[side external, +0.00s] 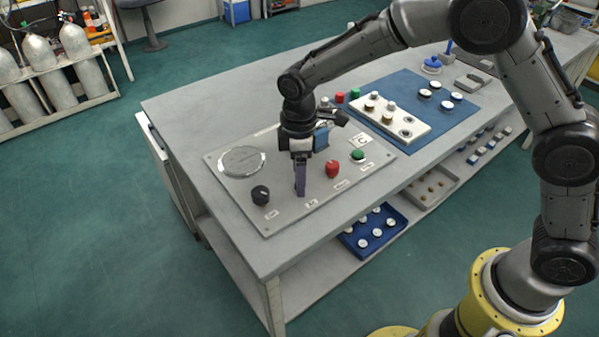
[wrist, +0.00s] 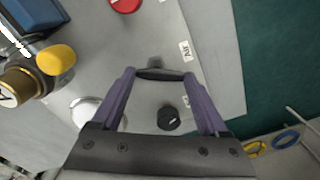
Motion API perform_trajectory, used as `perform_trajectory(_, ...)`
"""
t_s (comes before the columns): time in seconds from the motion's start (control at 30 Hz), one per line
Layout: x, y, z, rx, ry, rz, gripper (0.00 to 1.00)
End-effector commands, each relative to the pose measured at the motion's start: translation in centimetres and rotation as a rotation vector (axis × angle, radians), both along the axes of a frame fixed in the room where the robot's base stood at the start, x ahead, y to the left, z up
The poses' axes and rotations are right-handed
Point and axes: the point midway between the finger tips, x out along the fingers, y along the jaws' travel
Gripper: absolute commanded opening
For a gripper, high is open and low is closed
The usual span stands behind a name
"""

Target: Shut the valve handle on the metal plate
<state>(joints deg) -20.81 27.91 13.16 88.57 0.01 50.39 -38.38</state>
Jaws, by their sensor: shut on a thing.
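The metal plate (side external: 283,213) lies on the grey workbench and also fills the middle of the wrist view (wrist: 212,62). My gripper (side external: 300,191) points down at the plate, between the black knob and the red button. In the wrist view my gripper (wrist: 160,77) has its two purple fingers at either end of a dark bar-shaped valve handle (wrist: 158,74), shut on it. The bar runs across from finger to finger, with a small grey part beside it. In the side view the fingers hide the handle.
A black knob (side external: 261,195), a red button (side external: 333,169), a green button (side external: 358,155) and a round metal disc (side external: 242,161) sit on the plate. A blue block (side external: 321,138) is close behind my gripper. A blue mat (side external: 400,86) with several parts lies farther back.

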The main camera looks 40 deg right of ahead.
Motion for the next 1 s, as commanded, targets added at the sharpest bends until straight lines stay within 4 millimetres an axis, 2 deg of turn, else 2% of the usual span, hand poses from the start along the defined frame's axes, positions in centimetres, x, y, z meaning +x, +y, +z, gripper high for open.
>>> perform_trajectory(0.7,0.30,0.24,0.17,0.001,-0.002,-0.673,0.22)
perform_trajectory(1.0,0.45,0.28,0.20,0.003,-0.003,-0.898,0.22)
